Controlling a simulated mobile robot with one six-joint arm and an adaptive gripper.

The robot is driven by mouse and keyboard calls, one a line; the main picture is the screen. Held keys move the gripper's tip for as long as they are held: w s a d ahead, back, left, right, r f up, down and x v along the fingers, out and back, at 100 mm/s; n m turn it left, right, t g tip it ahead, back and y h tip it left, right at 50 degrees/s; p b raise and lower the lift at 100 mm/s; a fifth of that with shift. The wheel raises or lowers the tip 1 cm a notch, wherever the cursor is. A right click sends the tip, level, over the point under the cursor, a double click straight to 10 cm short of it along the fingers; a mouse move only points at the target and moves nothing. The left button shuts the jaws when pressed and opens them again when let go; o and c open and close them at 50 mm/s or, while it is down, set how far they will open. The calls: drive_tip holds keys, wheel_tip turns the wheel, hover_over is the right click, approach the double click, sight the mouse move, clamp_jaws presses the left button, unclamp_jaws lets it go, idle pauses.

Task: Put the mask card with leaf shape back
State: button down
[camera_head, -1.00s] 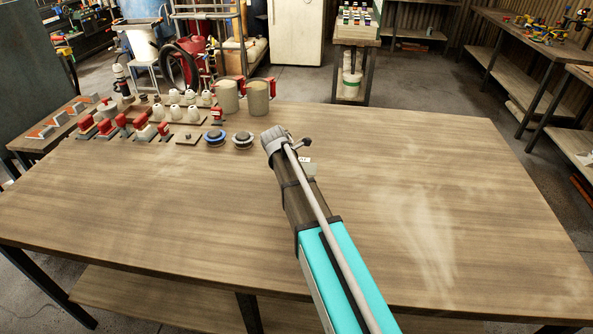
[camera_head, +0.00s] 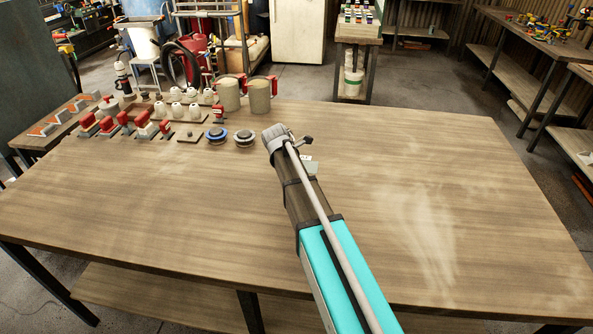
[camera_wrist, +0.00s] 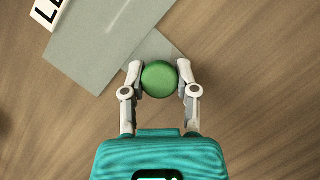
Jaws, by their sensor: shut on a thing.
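In the wrist view my gripper (camera_wrist: 160,82) has its two fingers closed on the sides of a round green knob (camera_wrist: 160,78). Flat grey card-like pieces (camera_wrist: 105,45) lie beneath and beyond the knob, overlapping at an angle. A white label (camera_wrist: 45,12) with black letters, cut off by the frame, is at their upper left. I see no leaf shape. I cannot tell whether the knob belongs to one of the grey pieces. In the head view a small grey piece (camera_head: 312,167) shows right of my wrist; my fingers are hidden there.
The wooden table (camera_head: 420,190) is clear on the right and in front. A small side table (camera_head: 60,120) adjoins the left.

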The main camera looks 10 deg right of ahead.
drive_tip(key=shift+r, duration=0.15)
wheel_tip(320, 180, up, 2)
drive_tip(key=shift+r+p, duration=0.1)
drive_tip(key=shift+p, duration=1.15)
drive_tip(key=s+r+p, duration=1)
drive_tip(key=s, duration=0.4)
drive_tip(key=shift+a+r, duration=0.2)
drive_tip(key=shift+a, duration=0.05)
drive_tip(key=shift+s, duration=0.1)
